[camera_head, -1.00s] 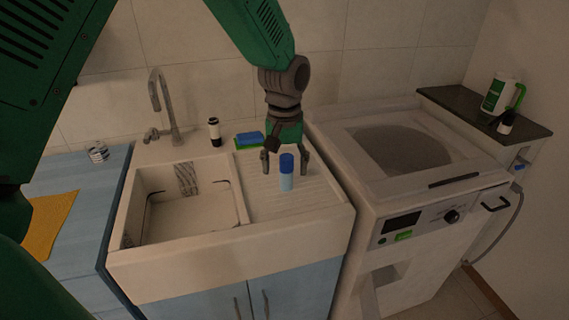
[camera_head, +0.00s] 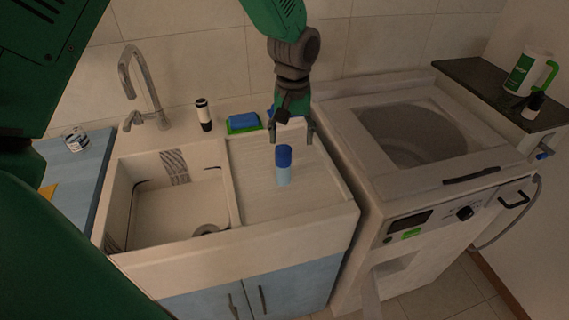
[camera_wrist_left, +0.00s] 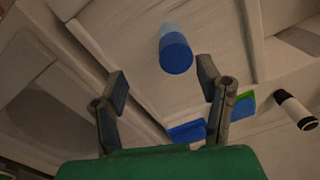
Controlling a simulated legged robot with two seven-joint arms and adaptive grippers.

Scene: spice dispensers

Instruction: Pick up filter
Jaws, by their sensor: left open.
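A small upright cylinder (camera_head: 283,168) with a dark blue cap and light blue body stands on the ribbed drainboard of the sink. It may be the filter; no label can be read. My left gripper (camera_head: 292,136) is open and empty just behind and above the cylinder in the head view, with its fingers pointing down. In the left wrist view the cylinder (camera_wrist_left: 175,52) lies beyond the fingertips, between their lines and toward the right finger. A gap shows between the left gripper (camera_wrist_left: 162,76) and the cylinder. My right gripper is not in view.
The sink basin (camera_head: 205,215) is left of the drainboard. A blue and green sponge (camera_head: 243,123) and a black-and-white bottle (camera_head: 203,115) stand along the back. A tap (camera_head: 142,85) rises behind the basin. A washing machine (camera_head: 440,190) is at the right.

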